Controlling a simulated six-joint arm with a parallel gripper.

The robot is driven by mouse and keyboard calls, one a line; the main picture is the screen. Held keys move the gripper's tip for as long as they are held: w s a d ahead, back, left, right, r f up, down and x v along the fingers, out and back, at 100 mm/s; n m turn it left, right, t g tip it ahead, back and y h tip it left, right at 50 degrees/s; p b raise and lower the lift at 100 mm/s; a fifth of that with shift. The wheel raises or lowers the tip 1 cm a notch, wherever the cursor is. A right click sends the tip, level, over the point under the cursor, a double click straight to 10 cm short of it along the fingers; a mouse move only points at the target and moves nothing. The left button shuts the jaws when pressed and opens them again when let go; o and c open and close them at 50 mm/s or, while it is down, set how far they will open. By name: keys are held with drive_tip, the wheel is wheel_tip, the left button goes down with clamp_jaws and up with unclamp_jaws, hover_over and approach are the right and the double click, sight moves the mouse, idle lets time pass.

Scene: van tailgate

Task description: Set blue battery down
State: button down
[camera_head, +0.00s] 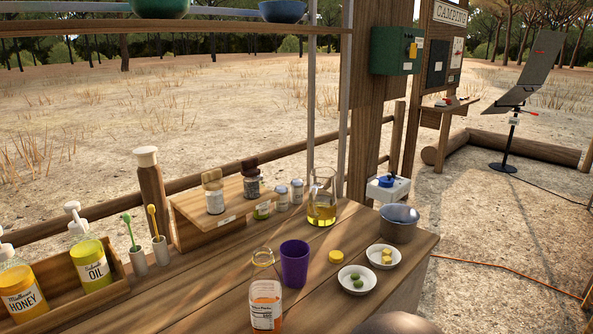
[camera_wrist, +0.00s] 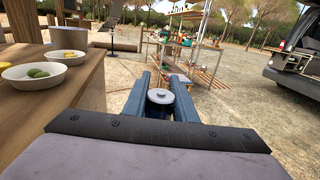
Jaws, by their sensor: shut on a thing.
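In the wrist view, my gripper (camera_wrist: 160,84) has two blue fingers, shut on the blue battery (camera_wrist: 160,98). The battery is a short dark blue cylinder with a pale grey round top, held upright between the fingers. Its lower part is hidden by my wrist. It is held out over open ground, to the right of the wooden counter (camera_wrist: 88,88) and apart from it. Neither my gripper nor the held battery can be made out in the head view.
The counter carries a purple cup (camera_head: 294,262), white bowls (camera_head: 383,256) of small items, a glass jug (camera_head: 321,200) and a metal pot (camera_head: 398,224). A white box (camera_head: 401,188) with a blue top stands behind. A shelf stand (camera_wrist: 190,55) and a van (camera_wrist: 300,55) are farther off.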

wheel_tip(320, 180, down, 12)
drive_tip(key=w+a+n+t+y+p, duration=0.1)
drive_tip(key=w+p, duration=0.1)
drive_tip(key=p, duration=0.1)
drive_tip(key=shift+f+t, duration=0.2)
drive_tip(key=shift+t, duration=0.2)
drive_tip(key=shift+w+r+n, duration=0.1)
drive_tip(key=shift+w+n, duration=0.05)
drive_tip(key=shift+n, duration=0.15)
drive_tip(key=a+r+n+t+y+p, duration=0.4)
drive_tip(key=a+r+p, duration=0.3)
drive_tip(key=r+p, duration=0.4)
drive_tip(key=shift+t+y+p, duration=0.4)
drive_tip(key=shift+y+p, duration=0.4)
drive_tip(key=shift+p, duration=2.1)
